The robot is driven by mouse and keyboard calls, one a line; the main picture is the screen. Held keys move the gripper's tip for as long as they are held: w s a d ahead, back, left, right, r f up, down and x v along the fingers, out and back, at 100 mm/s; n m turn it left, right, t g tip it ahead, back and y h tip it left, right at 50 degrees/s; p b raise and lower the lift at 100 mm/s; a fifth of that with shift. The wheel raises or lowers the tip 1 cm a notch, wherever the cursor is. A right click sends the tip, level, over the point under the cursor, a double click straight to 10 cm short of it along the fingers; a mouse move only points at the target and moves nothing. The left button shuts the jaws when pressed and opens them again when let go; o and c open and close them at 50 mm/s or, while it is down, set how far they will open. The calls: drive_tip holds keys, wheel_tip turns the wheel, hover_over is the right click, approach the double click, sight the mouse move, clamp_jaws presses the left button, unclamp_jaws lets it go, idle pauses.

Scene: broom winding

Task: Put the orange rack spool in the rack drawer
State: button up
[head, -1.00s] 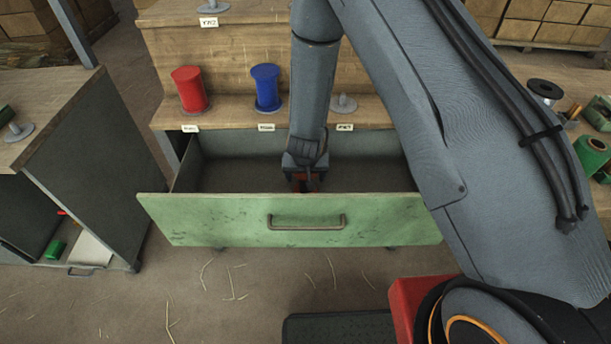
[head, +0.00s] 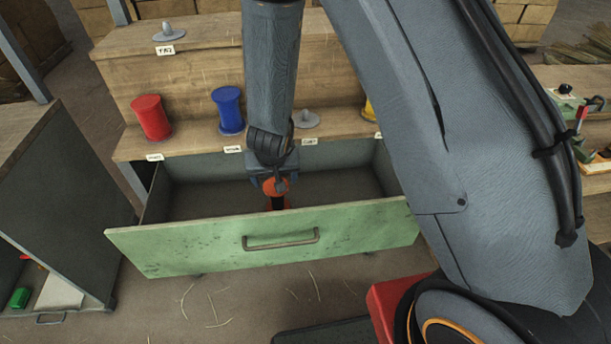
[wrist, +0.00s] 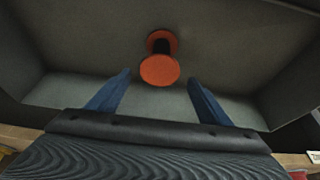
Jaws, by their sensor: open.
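The orange spool (head: 276,187) has orange flanges and a dark core. It appears upright inside the open rack drawer (head: 265,243), which has a green front and grey inner walls. The drawer front hides the spool's lower end in the head view. My gripper (head: 272,172) is just above the spool. In the wrist view, the blue fingers of my gripper (wrist: 158,78) are spread wide, with gaps on both sides of the spool (wrist: 160,70), and hold nothing. Drawer floor and walls (wrist: 90,45) surround it.
A red spool (head: 151,117) and a blue spool (head: 228,110) stand on the rack shelf behind the drawer. An empty peg (head: 305,119) is right of them. A grey cabinet (head: 75,205) stands left. A workbench (head: 590,150) with tools is at right.

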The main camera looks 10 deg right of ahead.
drive_tip(key=s+d+r+g, duration=0.4)
drive_tip(key=s+d+r, duration=1.3)
drive_tip(key=s+r, duration=0.1)
drive_tip(key=shift+s+r, duration=0.4)
drive_tip(key=shift+s, duration=0.3)
idle(0.8)
